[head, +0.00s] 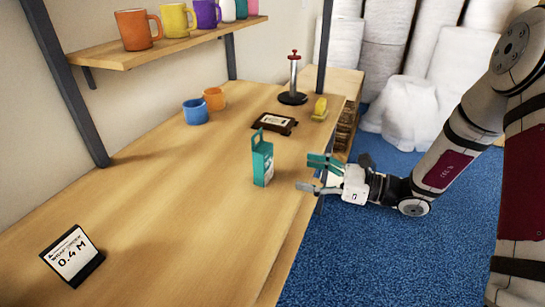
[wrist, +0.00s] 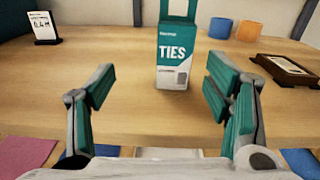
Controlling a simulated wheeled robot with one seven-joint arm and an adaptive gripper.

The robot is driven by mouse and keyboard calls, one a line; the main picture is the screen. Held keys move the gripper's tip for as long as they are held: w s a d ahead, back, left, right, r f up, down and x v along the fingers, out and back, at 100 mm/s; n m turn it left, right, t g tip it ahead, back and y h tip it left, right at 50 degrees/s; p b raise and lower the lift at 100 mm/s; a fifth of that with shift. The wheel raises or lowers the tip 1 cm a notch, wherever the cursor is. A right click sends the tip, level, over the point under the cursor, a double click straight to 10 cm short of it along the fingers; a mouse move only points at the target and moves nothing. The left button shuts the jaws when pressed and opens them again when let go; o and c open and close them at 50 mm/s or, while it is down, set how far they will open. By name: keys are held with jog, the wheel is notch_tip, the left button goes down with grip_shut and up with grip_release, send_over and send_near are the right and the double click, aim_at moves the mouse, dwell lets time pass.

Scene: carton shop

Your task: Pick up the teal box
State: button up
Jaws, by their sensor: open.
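The teal box (head: 263,162) stands upright on the wooden bench near its front edge, with a hanging loop on top. In the wrist view the teal box (wrist: 175,55) shows the word "TIES" on a teal and white front; the top of its loop is cut off. My gripper (head: 308,173) is open and empty, just to the right of the box in the head view. In the wrist view my gripper (wrist: 160,90) has its teal-padded fingers spread, with the box beyond them and between their lines. The fingers are apart from the box.
A dark framed item (head: 275,123) lies behind the box. Blue (head: 195,112) and orange (head: 214,98) mugs stand further back. A black sign (head: 72,256) reading "0.4 M" stands at front left. A red-topped post (head: 293,80) and yellow object (head: 320,107) are at the far end.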

aim_at(269, 160)
jog(key=shift+m+t, duration=0.6)
jog(key=w+a, duration=0.1)
jog(key=a, duration=0.1)
jog(key=w+a+f, duration=0.1)
jog(key=w+a, duration=0.3)
jog(key=shift+w+a+f, duration=0.15)
jog(key=shift+a, duration=0.25)
jog(key=x, duration=0.4)
jog(key=shift+s+a, duration=0.15)
jog(key=shift+s, duration=0.1)
jog(key=shift+w+a, duration=0.3)
jog(key=shift+a, duration=0.25)
jog(key=c, duration=1.3)
